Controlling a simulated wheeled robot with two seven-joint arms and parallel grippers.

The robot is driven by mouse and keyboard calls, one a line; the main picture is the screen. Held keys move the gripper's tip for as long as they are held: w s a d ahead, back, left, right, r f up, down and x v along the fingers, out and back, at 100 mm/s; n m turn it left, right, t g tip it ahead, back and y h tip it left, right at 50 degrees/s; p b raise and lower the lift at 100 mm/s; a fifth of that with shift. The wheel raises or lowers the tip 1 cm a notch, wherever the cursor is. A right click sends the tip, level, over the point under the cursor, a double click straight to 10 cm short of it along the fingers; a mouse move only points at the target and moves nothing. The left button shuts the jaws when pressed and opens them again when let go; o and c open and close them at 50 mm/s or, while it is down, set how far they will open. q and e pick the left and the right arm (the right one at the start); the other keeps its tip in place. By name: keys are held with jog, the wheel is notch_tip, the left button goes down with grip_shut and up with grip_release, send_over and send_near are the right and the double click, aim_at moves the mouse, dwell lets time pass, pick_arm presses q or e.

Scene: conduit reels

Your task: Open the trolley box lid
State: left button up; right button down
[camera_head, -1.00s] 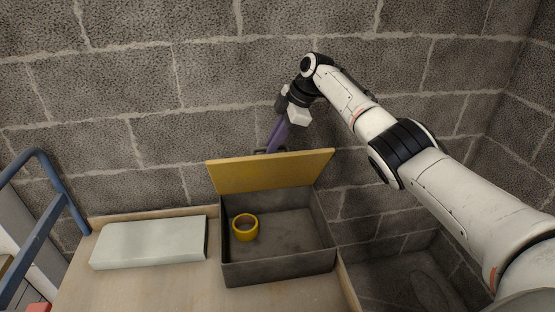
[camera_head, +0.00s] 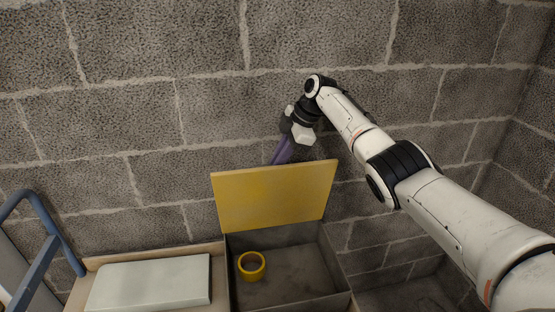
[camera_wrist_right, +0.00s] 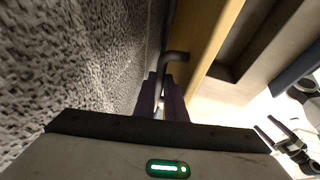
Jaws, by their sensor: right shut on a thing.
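The trolley box (camera_head: 290,285) is grey and stands open on the trolley top. Its yellow lid (camera_head: 275,197) is raised to a steep, near upright angle at the back edge. My right gripper (camera_head: 280,155) is behind the lid; the lid hides its fingertips in the head view. In the right wrist view the purple fingers (camera_wrist_right: 161,102) are shut on the dark lid handle (camera_wrist_right: 174,57), beside the yellow lid.
A yellow tape ring (camera_head: 252,266) lies inside the box. A pale flat case (camera_head: 150,283) lies left of the box on the wooden trolley top (camera_head: 84,291). A blue rail (camera_head: 50,235) stands at far left. The block wall (camera_head: 150,110) is close behind the lid.

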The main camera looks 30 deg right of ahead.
jog(key=shift+s+f, duration=0.35)
jog(key=shift+f, duration=0.4)
jog(key=c, duration=2)
grip_release()
jog(key=shift+w, duration=0.1)
jog(key=shift+o, duration=0.9)
jog(key=shift+w, duration=0.25)
jog(key=shift+s+r, duration=0.1)
jog(key=shift+r, duration=0.15)
jog(key=v, duration=1)
jog(key=shift+b, duration=0.4)
